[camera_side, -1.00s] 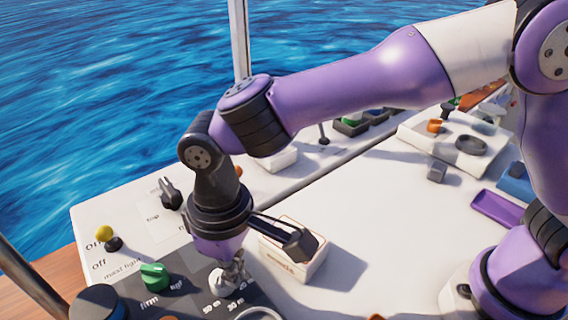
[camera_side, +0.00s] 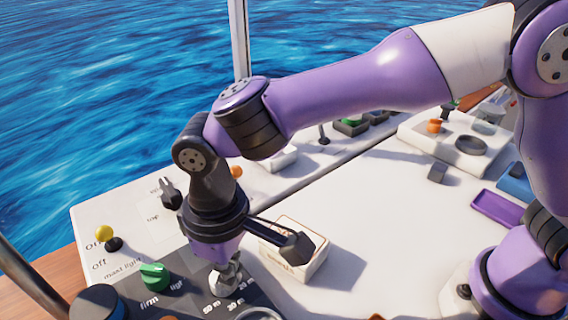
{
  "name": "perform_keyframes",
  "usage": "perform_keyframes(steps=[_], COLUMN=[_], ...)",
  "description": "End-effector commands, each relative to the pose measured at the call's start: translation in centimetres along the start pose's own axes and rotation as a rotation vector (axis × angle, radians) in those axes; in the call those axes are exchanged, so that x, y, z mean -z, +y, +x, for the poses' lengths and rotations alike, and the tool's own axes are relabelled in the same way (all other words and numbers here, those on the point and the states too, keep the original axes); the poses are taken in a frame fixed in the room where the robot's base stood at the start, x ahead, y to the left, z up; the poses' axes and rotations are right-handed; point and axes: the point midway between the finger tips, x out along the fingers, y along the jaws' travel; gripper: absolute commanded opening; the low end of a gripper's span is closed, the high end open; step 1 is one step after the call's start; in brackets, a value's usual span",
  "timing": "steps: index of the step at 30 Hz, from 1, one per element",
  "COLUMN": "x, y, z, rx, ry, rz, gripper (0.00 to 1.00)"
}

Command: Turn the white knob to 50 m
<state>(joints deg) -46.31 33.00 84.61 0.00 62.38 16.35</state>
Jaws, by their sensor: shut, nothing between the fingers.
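The white knob (camera_side: 222,286) sits on the dark panel (camera_side: 190,298) at the lower middle, with small printed labels in front of it, two of them ending in "m". My gripper (camera_side: 228,268) points down right at the knob, its fingers shut with nothing visibly held between them. The fingertips are at or just over the top of the knob and hide part of it. I cannot tell whether they touch it or which label the knob points to.
A green knob (camera_side: 154,276) stands left of the white knob, a yellow-topped switch (camera_side: 104,234) further left. A cream box (camera_side: 308,268) is close on the right, behind my wrist's side part. A black knob (camera_side: 171,193) stands behind. The white deck (camera_side: 400,215) to the right is mostly clear.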

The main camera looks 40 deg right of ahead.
Motion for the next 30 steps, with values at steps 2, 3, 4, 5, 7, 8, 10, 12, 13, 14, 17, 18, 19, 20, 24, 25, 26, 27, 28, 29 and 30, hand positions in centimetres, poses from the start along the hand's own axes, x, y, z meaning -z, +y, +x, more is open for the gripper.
perform_keyframes(steps=[2,3,4,5,7,8,10,12,13,14,17,18,19,20,24,25,26,27,28,29,30], x=[0.0,0.0,0.0,0.0,-0.1,-0.1,-0.4,-0.6,-0.7,-0.8,-0.8,-0.7,-0.7,-0.7,-0.7,-0.7,-0.7,-0.7,-0.7,-0.7,-0.8], y=[0.0,0.0,0.0,0.0,0.0,0.0,0.0,-0.1,-0.1,-0.1,-0.1,-0.1,-0.1,-0.1,-0.1,-0.1,-0.1,-0.1,-0.1,-0.1,-0.1], z=[0.0,0.0,0.0,0.0,0.0,0.0,0.0,0.0,0.0,-0.1,-0.6,-1.1,-1.5,-1.9,-3.9,-4.3,-4.6,-5.1,-5.3,-5.6,-5.8], rx=[0.0,0.0,0.0,0.0,0.0,0.0,0.0,0.0,0.0,0.0,0.0,0.001,0.001,0.001,0.001,0.001,0.001,0.001,0.001,0.001,0.0], ry=[0.0,0.0,0.0,0.0,0.0,0.0,-0.002,-0.001,0.0,0.0,0.002,0.003,0.003,0.004,0.004,0.004,0.004,0.002,0.002,0.002,0.001], rz=[0.0,0.0,0.0,0.0,-0.001,-0.001,-0.001,-0.001,-0.001,-0.001,-0.001,-0.001,-0.001,-0.001,-0.001,-0.001,-0.001,-0.001,-0.001,-0.001,-0.001], gripper=[0.0,0.0,0.0,0.0,0.0,0.0,0.0,0.0,0.0,0.0,0.0,0.0,0.0,0.0,0.0,0.0,0.0,0.0,0.0,0.0,0.0])
